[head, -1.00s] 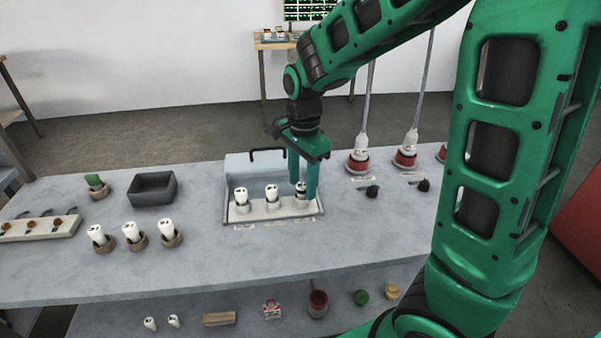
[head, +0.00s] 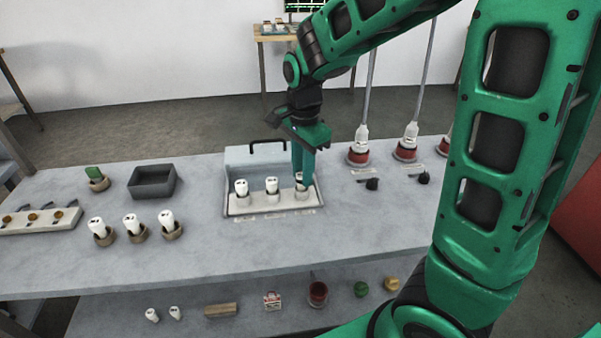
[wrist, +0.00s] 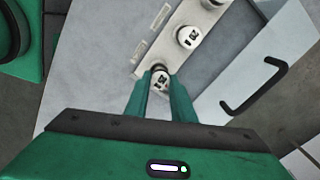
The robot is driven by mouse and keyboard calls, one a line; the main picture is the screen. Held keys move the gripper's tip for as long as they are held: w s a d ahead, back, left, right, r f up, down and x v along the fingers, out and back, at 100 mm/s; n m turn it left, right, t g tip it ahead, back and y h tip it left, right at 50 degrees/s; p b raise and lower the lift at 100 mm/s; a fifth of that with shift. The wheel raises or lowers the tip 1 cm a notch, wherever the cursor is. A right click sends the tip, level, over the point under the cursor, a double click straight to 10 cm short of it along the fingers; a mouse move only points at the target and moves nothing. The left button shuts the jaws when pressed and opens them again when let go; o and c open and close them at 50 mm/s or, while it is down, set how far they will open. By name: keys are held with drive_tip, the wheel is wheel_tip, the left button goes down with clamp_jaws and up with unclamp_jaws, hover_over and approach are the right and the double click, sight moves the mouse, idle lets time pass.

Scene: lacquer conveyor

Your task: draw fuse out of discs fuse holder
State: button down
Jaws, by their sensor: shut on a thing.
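A fuse holder (head: 258,209) with a white base and an open grey cover stands on the bench. It carries three white fuses in a row: the left fuse (head: 241,187), the middle fuse (head: 272,185) and the right fuse (head: 300,179). My gripper (head: 304,178) points down and is shut on the right fuse. In the wrist view, the right fuse (wrist: 161,79) sits between my fingertips (wrist: 163,88), at the holder's end, its lower part hidden. The middle fuse (wrist: 188,37) is clear of the fingers. The small labels in front are unreadable.
The raised cover's black handle (head: 268,145) is close behind my gripper. A dark tray (head: 152,183) and three white fuses in brown cups (head: 137,234) stand to the left. Red-based lamp-like fittings (head: 359,156) stand to the right. Bare bench lies in front of the holder.

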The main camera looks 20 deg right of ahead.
drive_tip(key=shift+r, duration=2.6)
drive_tip(key=shift+r, duration=0.15)
drive_tip(key=shift+r, duration=1.4)
